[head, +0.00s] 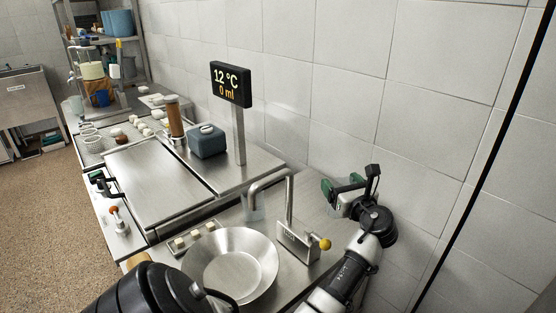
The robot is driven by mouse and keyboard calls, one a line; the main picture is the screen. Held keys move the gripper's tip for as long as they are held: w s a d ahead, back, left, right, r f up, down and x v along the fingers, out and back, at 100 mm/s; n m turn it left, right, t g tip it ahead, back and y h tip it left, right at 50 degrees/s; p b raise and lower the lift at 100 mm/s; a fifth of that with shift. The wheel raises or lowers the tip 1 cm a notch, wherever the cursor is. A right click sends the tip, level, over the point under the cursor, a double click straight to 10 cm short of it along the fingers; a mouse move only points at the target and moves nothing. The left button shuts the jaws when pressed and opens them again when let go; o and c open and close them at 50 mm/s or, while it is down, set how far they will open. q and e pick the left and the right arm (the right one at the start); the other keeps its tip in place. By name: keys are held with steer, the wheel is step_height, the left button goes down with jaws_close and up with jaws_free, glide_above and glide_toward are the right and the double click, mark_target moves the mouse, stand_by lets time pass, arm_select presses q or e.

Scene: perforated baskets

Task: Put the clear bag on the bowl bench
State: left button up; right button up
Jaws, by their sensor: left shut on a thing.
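The bowl bench (318,200) is a steel counter with a wide metal bowl (231,264) on its front part. My left gripper (343,188), with green finger pads, is above the right rear of this bench, close to the tiled wall. It is shut on the clear bag (338,207), which shows only as a faint see-through patch below the fingers. The bag's lower edge is hard to make out, so I cannot tell whether it touches the bench. My right gripper is not in view.
A bent tap (289,205) and a steel box with a yellow knob (297,243) stand behind the bowl. A display (231,84) rises on a post. A blue-grey container (207,141) sits farther back. Steel between tap and gripper looks clear.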

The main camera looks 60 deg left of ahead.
arm_select(q)
step_height(320, 180, down, 6)
steer(key=shift+f, duration=1.85)
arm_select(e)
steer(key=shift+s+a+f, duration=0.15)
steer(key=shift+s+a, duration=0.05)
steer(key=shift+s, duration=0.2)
arm_select(q)
steer(key=shift+f, duration=0.2)
steer(key=o, duration=1)
steer(key=shift+o, duration=0.2)
steer(key=shift+r, duration=0.2)
steer(key=b+v, duration=0.1)
steer(key=v, duration=1.1)
steer(key=shift+b, duration=0.3)
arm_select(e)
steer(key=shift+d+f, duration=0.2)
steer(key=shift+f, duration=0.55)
arm_select(q)
steer(key=shift+w, duration=0.1)
